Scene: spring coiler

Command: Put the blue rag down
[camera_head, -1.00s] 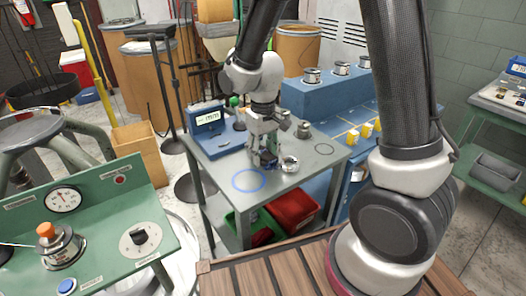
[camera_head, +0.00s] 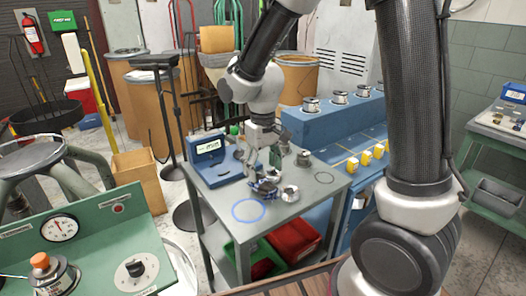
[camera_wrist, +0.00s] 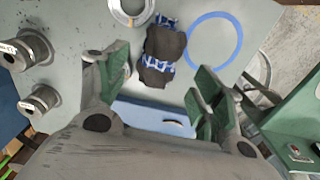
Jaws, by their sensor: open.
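The blue rag (camera_head: 264,188), a crumpled cloth with blue-and-white patterned and dark grey parts, lies on the grey table top (camera_head: 225,198). In the wrist view the rag (camera_wrist: 163,48) lies beside the painted blue ring (camera_wrist: 188,42), on its left and outside most of it. The ring also shows in the head view (camera_head: 236,216). My gripper (camera_head: 263,160) is above the table behind the rag, with its fingers apart. In the wrist view my gripper's green-padded fingers (camera_wrist: 160,82) are wide apart with nothing between them, and the rag is beyond the tips.
A silver ring-shaped part (camera_head: 290,194) lies right of the rag. A blue display unit (camera_head: 208,148) stands at the back left. Green and red bins (camera_head: 295,240) sit below.

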